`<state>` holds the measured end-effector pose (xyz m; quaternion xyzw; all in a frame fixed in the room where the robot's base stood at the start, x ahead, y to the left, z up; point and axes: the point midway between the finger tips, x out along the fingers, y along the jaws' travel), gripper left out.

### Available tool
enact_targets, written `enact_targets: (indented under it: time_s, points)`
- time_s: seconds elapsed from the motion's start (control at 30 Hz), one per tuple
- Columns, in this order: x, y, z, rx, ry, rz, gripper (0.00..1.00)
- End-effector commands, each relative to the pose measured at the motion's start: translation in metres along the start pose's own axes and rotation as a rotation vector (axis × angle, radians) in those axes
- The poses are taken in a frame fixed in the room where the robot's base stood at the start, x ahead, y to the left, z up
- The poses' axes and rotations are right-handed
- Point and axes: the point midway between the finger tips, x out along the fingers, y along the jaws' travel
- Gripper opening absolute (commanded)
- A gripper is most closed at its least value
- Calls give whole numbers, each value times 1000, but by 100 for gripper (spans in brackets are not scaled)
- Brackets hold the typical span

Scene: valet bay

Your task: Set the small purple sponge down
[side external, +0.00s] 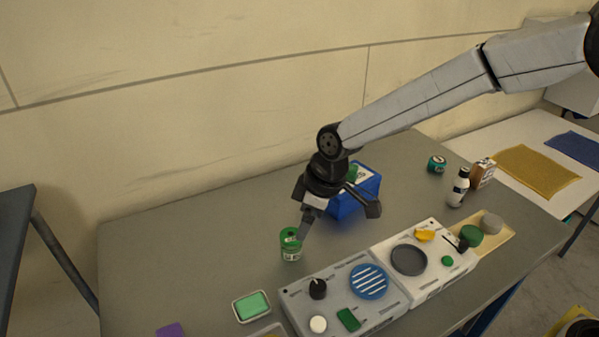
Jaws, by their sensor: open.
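A small purple sponge (171,330) lies on the grey table near the front left. It is cut off by the bottom edge of the side view. My gripper (338,222) is open with its fingers spread wide, above the middle of the table. It is well to the right of and behind the sponge. Nothing shows between the fingers. One finger hangs close to a green can (291,245) in the picture; I cannot tell whether they touch.
A blue box (346,208) stands behind my gripper, partly hidden. A green block in a tray (238,318), a grey panel (295,307) and a white panel (433,283) line the front. Bottles (458,188) stand at right. The table's left side (160,260) is clear.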

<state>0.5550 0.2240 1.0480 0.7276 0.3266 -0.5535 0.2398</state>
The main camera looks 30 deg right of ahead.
Motion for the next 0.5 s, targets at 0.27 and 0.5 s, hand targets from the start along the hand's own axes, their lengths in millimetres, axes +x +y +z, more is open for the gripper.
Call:
enact_targets:
  time_s: [0.27,0.5]
  points:
    - [-32,41,106,325,-25,96,90]
    - [-52,46,197,589,-34,169,90]
